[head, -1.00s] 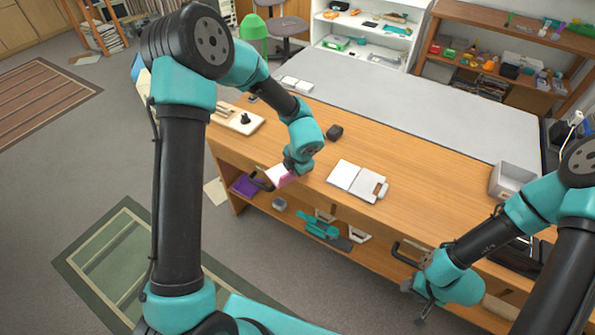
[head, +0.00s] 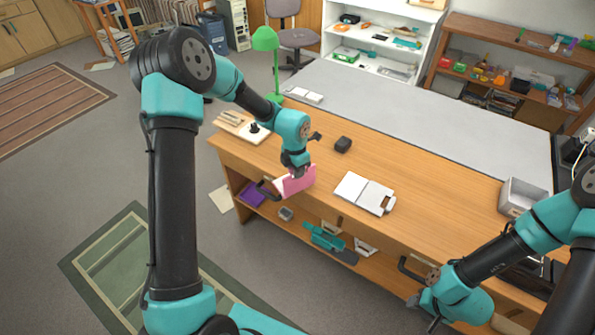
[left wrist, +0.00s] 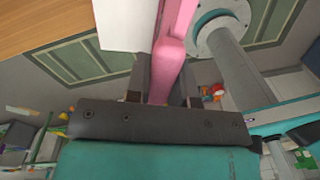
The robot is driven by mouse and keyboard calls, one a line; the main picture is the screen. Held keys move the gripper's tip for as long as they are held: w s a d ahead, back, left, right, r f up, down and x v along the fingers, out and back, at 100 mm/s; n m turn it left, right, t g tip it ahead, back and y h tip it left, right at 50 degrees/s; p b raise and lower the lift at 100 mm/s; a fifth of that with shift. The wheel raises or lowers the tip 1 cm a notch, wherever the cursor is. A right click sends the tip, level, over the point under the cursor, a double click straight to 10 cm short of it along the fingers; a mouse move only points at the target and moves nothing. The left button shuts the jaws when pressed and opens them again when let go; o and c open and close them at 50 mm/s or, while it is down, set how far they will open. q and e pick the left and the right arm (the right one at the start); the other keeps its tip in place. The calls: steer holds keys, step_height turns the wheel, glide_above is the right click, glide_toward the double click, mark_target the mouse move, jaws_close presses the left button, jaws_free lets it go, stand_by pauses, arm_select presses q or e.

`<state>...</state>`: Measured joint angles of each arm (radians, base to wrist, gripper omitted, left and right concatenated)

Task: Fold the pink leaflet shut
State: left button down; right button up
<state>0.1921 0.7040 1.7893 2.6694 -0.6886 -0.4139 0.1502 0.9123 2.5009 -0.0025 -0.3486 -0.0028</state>
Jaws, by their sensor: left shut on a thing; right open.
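The pink leaflet (head: 302,180) is at the front edge of the wooden desk, left of the open white notebook. One pink panel stands raised, and a white inner face (head: 280,187) shows on its left. My left gripper (head: 292,174) is above it, shut on the leaflet's edge. In the left wrist view the pink leaflet (left wrist: 176,40) runs up from between the fingers of my left gripper (left wrist: 163,99), with a white part beside it. My right gripper (head: 428,312) is open and empty at the lower right, in front of the desk.
An open white notebook (head: 364,193) lies right of the leaflet. A black block (head: 343,145) stands behind, and a board with a black knob (head: 241,126) is at the left. The desk (head: 440,200) between notebook and bin is clear.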

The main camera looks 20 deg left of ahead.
arm_select(q)
steer(key=c, duration=1.3)
jaws_free()
steer(key=shift+o, duration=0.2)
steer(key=shift+r, duration=0.1)
steer(key=shift+w+a+r, duration=0.1)
steer(key=shift+r, duration=1.35)
steer(key=shift+w+a+r, duration=0.1)
steer(key=shift+r, duration=1.35)
steer(key=shift+o, duration=0.4)
steer(key=o, duration=0.5)
steer(key=shift+c, duration=0.2)
steer(key=shift+r, duration=0.15)
step_height(320, 180, up, 8)
steer(key=shift+a, duration=0.2)
